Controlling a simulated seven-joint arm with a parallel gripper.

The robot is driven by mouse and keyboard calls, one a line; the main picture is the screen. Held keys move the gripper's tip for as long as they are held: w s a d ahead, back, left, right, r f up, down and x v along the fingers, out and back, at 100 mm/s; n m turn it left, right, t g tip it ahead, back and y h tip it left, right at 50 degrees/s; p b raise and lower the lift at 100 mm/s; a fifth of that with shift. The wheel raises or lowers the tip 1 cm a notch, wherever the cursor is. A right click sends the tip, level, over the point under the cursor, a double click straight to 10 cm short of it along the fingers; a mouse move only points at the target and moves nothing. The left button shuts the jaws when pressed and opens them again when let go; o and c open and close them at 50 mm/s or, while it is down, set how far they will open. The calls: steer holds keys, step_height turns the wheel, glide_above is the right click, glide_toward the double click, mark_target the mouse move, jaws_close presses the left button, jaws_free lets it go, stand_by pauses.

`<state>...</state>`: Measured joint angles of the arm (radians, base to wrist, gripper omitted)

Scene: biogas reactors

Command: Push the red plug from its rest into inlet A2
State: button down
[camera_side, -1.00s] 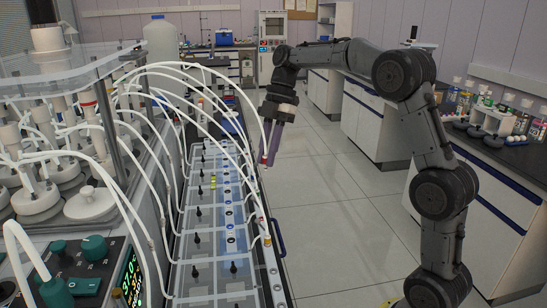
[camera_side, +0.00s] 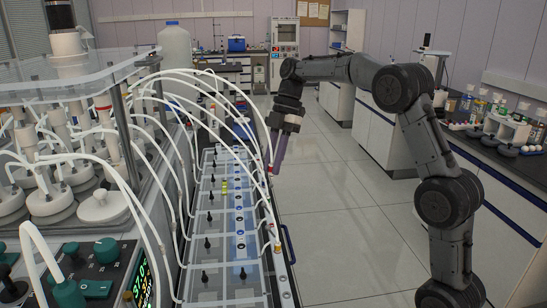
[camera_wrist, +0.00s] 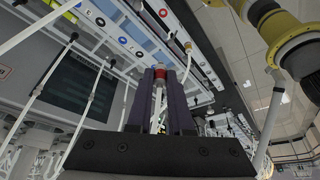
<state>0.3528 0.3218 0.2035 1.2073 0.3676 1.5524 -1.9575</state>
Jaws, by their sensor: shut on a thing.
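The red plug (camera_wrist: 160,73) shows between the tips of my gripper's two dark purple fingers in the wrist view, with a pale tube running back from it. My gripper (camera_wrist: 161,82) is shut on it. In the side view my gripper (camera_side: 274,166) points down, with a small red spot at its tip, above the right edge of the long clear-lidded box (camera_side: 208,270). The plug looks apart from the panel. Small round ports with coloured rings, such as a blue-ringed one (camera_wrist: 122,40) and a red-ringed one (camera_wrist: 163,12), line the panel. I cannot read which is inlet A2.
Several white tubes (camera_side: 190,72) arch from the reactor rack (camera_side: 60,150) over the box, close to my gripper. An orange-ended plug (camera_side: 278,248) sits on the box's right edge. Black pegs stand on the box. The floor to the right is clear.

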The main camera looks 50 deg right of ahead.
steer(key=shift+f, duration=6.9)
steer(key=shift+f, duration=1.15)
steer(key=c, duration=0.7)
jaws_free()
steer(key=shift+c, duration=0.2)
steer(key=shift+r, duration=0.15)
steer(key=v, duration=1.3)
steer(key=shift+r, duration=0.25)
